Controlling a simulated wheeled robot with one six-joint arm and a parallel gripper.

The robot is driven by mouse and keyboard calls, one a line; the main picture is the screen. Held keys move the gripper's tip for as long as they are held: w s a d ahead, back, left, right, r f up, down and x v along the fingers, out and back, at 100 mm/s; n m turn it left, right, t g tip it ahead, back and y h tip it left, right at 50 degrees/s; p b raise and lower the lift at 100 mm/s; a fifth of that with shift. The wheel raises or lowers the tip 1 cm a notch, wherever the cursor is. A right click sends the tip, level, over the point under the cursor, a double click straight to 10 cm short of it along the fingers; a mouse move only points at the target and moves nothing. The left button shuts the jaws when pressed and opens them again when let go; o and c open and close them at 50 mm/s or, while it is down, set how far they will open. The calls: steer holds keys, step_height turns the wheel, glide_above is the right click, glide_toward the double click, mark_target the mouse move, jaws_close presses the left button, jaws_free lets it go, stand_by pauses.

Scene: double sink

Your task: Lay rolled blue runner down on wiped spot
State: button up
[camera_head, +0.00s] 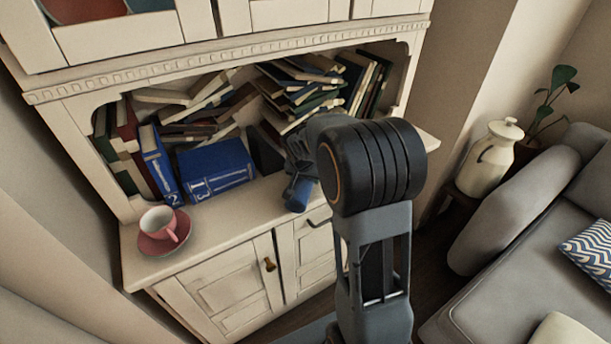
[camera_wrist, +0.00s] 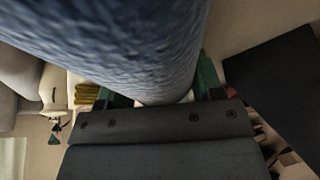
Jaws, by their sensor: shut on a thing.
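The rolled blue runner (camera_head: 297,194) is held over the cabinet's ledge, its end facing the front edge. It fills the upper left of the wrist view (camera_wrist: 120,40) as a thick, textured blue roll. My gripper (camera_head: 299,168) is shut on the runner, partly hidden behind my own dark arm in the head view. I cannot tell whether the roll touches the ledge. The cream ledge (camera_head: 228,226) is bare in front of the books. No wiped spot can be told apart on it.
A pink cup (camera_head: 158,223) on a saucer (camera_head: 164,244) stands at the ledge's left end. Piled books (camera_head: 300,85) fill the niche above. A grey sofa (camera_head: 530,260) and a cream jug (camera_head: 490,160) are at right.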

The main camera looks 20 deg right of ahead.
steer(key=shift+f, duration=0.1)
steer(key=o, duration=1)
steer(key=shift+o, duration=0.2)
steer(key=shift+r, duration=0.35)
steer(key=p+v, duration=0.1)
steer(key=v, duration=0.9)
steer(key=shift+s+a+r, duration=0.1)
steer(key=shift+s+r, duration=0.1)
steer(key=shift+r, duration=0.05)
steer(key=s+a+f+n+y, duration=0.1)
steer(key=s+a+n, duration=0.2)
steer(key=s, duration=0.6)
steer(key=s+a+f+n+y, duration=0.1)
steer(key=s+a+n, duration=0.3)
steer(key=s, duration=0.5)
steer(key=shift+a+f+n+y, duration=0.3)
steer(key=shift+a+f+y, duration=0.1)
steer(key=shift+f, duration=0.15)
